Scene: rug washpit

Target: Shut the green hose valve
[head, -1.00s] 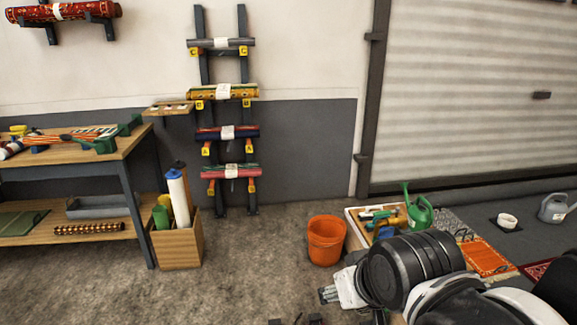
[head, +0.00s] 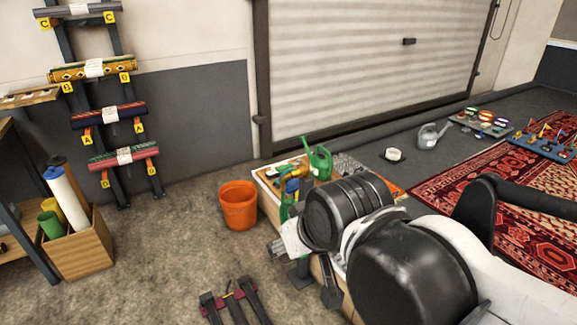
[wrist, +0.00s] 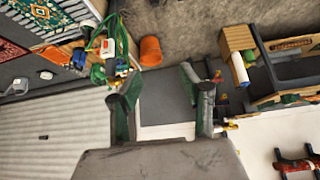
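I cannot clearly make out the green hose valve. Green loops like a hose (wrist: 97,36) show at the wooden-edged bed near the top of the wrist view, among blue, red and white items. In the head view, a small blue and green item (head: 291,190) stands at the bed's near left edge, just beyond my wrist. My gripper (head: 315,284) is low in front of the bed, partly hidden by my arm. In the wrist view, my gripper (wrist: 160,76) has its two dark fingers wide apart, with nothing between them.
An orange bucket (head: 238,206) stands left of the bed. A green watering can (head: 317,160) is at the bed's back. A dark low rack (head: 234,304) lies on the floor at the front. A wooden box of rolls (head: 82,249) stands at left. Floor between is clear.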

